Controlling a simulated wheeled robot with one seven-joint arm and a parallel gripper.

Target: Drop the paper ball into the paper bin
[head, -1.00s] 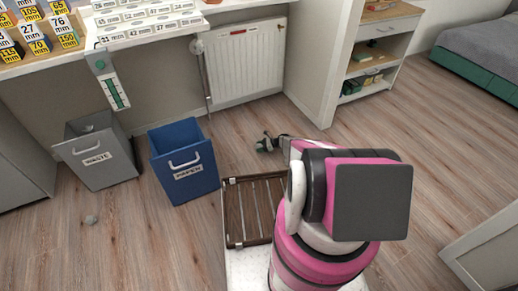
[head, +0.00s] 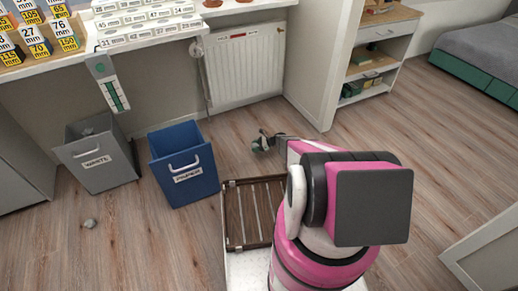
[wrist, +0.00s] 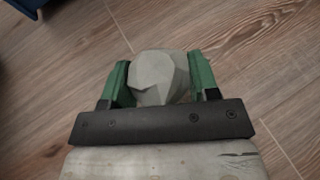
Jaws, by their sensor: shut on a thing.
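The paper ball (wrist: 158,76) is a pale grey faceted lump. In the wrist view it sits between the two green fingers of my gripper (wrist: 158,82), which is shut on it. In the head view my gripper (head: 264,142) is at the end of my arm, to the right of the blue paper bin, with floor below it; the ball is hard to make out there. The paper bin (head: 185,178) is open-topped, with a white handle and a PAPER label. A dark blue corner, likely this bin (wrist: 22,6), shows at the wrist view's upper left.
A grey WASTE bin (head: 98,160) stands left of the paper bin. A small grey lump (head: 90,223) lies on the floor before it. A desk (head: 150,38) overhangs behind the bins. A radiator (head: 245,62) is on the wall. Bare floor lies right of the paper bin.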

